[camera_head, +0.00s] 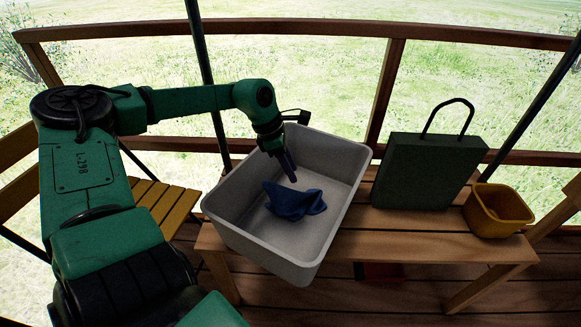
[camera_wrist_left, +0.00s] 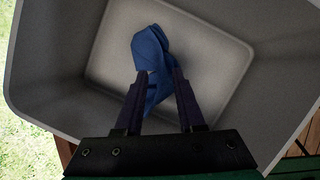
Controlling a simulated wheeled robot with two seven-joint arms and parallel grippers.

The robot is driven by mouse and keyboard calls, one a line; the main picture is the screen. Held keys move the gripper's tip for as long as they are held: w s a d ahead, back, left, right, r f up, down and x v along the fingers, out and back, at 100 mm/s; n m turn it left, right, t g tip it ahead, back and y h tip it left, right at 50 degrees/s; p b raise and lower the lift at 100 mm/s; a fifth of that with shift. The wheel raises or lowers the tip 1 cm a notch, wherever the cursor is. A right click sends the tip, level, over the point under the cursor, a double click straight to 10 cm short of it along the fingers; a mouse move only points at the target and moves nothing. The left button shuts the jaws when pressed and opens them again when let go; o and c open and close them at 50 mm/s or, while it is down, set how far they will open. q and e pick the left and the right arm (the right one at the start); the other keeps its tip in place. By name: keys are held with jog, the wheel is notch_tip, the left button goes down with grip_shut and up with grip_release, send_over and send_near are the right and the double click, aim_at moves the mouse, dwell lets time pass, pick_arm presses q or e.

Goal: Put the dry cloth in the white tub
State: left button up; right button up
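The white tub (camera_head: 240,238), light grey in this light, stands on a wooden bench. The blue cloth (camera_head: 292,203) lies crumpled on the tub's floor. My left gripper (camera_head: 289,172) reaches down into the tub, its fingertips just above or beside the cloth in the head view. In the left wrist view, the two dark fingers (camera_wrist_left: 159,75) are apart, and the cloth (camera_wrist_left: 150,48) shows below and between them. They do not appear closed on it. The tub wall (camera_wrist_left: 282,85) surrounds them in that view. My right gripper is not in view.
A dark green bag-like box (camera_head: 428,172) with a handle and a yellow-orange container (camera_head: 497,210) stand right of the tub on the bench (camera_head: 420,245). A slatted wooden chair (camera_head: 165,205) is at left. A wooden railing (camera_head: 300,28) runs behind.

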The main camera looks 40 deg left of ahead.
pick_arm(q)
jog(key=o, duration=1)
notch_tip(320, 180, up, 6)
jog(key=g+y+p, duration=0.1)
jog(key=p, duration=0.2)
jog(key=shift+s+a+g+y, duration=0.3)
jog(key=shift+s+a+y, duration=0.1)
notch_tip(320, 180, up, 14)
jog(key=s+a+p, duration=0.1)
jog(key=p, duration=0.1)
jog(key=shift+s+a+r+p, duration=0.15)
jog(key=shift+s+a+p, duration=0.05)
jog(key=shift+a+p, duration=0.15)
